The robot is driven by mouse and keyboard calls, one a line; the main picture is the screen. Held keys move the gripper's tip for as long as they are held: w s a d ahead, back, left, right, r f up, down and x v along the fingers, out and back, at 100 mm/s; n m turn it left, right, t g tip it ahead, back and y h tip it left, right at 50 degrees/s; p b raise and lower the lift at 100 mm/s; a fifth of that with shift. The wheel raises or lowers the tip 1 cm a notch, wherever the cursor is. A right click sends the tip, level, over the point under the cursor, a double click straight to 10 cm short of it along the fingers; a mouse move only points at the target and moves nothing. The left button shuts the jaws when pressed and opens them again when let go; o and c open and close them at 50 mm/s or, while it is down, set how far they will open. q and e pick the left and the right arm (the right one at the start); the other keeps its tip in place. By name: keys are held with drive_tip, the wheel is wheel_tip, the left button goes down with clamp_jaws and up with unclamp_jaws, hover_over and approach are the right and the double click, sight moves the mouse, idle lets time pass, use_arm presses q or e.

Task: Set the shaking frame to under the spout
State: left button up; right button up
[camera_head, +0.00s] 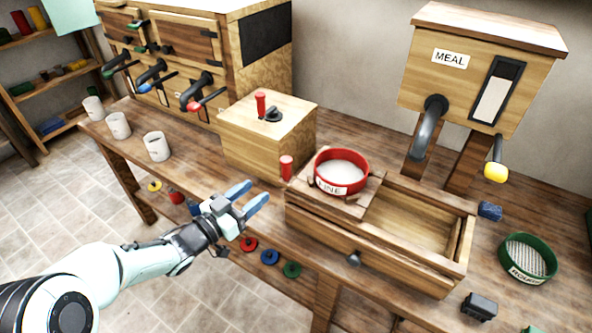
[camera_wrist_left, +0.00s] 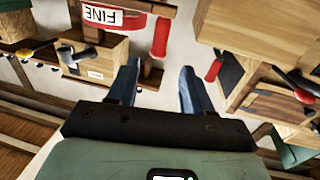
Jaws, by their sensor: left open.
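The shaking frame (camera_head: 352,205) is a small wooden carriage at the left end of an open wooden trough (camera_head: 378,256). It carries a red sieve (camera_head: 342,172) labelled FINE with pale contents. A red upright handle (camera_head: 287,167) stands at the frame's left; it also shows in the left wrist view (camera_wrist_left: 160,37). The dark curved spout (camera_head: 430,125) hangs from the MEAL bin (camera_head: 480,75), to the right of the frame and above the trough. My left gripper (camera_head: 256,194) is open and empty, in front of and below the red handle, apart from it. My right gripper is not in view.
A wooden box (camera_head: 268,135) with a red peg stands left of the trough. A green sieve (camera_head: 528,258) lies at the right. White cups (camera_head: 157,146) line the bench's left. A yellow-knobbed lever (camera_head: 496,171) hangs beside the bin.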

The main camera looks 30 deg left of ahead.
sight(283, 171)
use_arm(q)
drive_tip(key=x, duration=1.2)
drive_tip(key=shift+w, duration=0.3)
clamp_jaws()
